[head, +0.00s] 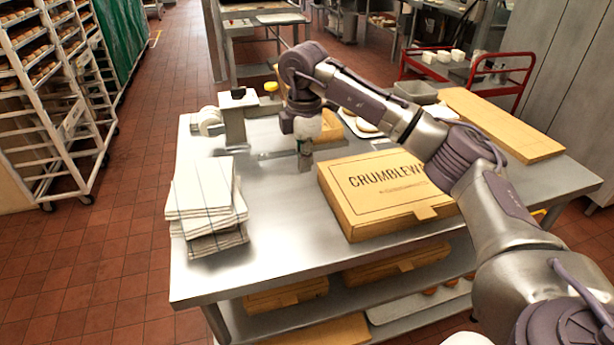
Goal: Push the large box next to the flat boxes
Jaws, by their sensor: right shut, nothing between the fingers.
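The large box (375,190) is a closed tan cardboard box with dark "CRUMBLEW" lettering; the rest of the word is hidden by my right arm. It lies flat on the steel table at the front middle. The flat boxes (500,122) look like a low tan cardboard stack at the table's back right, apart from the large box. My right gripper (305,158) points down just past the large box's back left corner. It is shut and empty; I cannot tell whether it touches the box. My left gripper is not in view.
Folded white cloths (206,205) are stacked on the table's left side. A tape dispenser (232,118), a tray of round pale items (362,122) and a grey tub (414,92) stand at the back. The front left tabletop (275,235) is clear.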

